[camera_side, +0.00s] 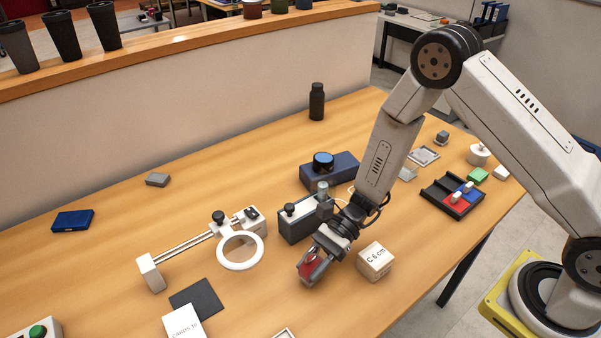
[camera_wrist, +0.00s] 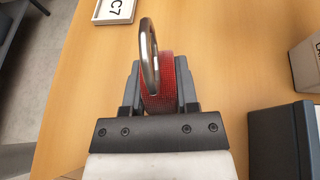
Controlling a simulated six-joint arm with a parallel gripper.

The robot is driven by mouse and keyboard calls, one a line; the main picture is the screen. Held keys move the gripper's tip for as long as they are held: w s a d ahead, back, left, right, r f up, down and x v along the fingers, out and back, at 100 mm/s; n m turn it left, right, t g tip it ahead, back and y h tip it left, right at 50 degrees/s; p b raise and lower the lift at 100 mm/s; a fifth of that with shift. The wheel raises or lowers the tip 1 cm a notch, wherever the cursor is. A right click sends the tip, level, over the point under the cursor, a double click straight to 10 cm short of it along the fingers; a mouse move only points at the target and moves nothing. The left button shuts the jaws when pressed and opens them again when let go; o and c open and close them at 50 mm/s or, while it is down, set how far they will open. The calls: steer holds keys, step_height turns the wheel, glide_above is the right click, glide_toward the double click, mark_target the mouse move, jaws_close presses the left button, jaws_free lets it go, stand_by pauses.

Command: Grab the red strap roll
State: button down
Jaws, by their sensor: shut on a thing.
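The red strap roll (camera_wrist: 166,88) sits between the two fingers of my gripper (camera_wrist: 160,90) in the wrist view. A metal ring (camera_wrist: 148,55) stands upright on it. In the side view, my gripper (camera_side: 313,266) is low over the table, shut on the red strap roll (camera_side: 310,262), which is partly hidden by the fingers. I cannot tell whether the roll touches the table.
A box marked "C 6 cm" (camera_side: 375,262) stands just right of my gripper. A dark device (camera_side: 298,224) stands close behind it. A rail with a white ring (camera_side: 240,266) is to the left. The table (camera_side: 345,315) is mostly clear in front.

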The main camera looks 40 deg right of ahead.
mark_target(314, 247)
steer(key=shift+r, duration=4.95)
steer(key=shift+d, duration=0.1)
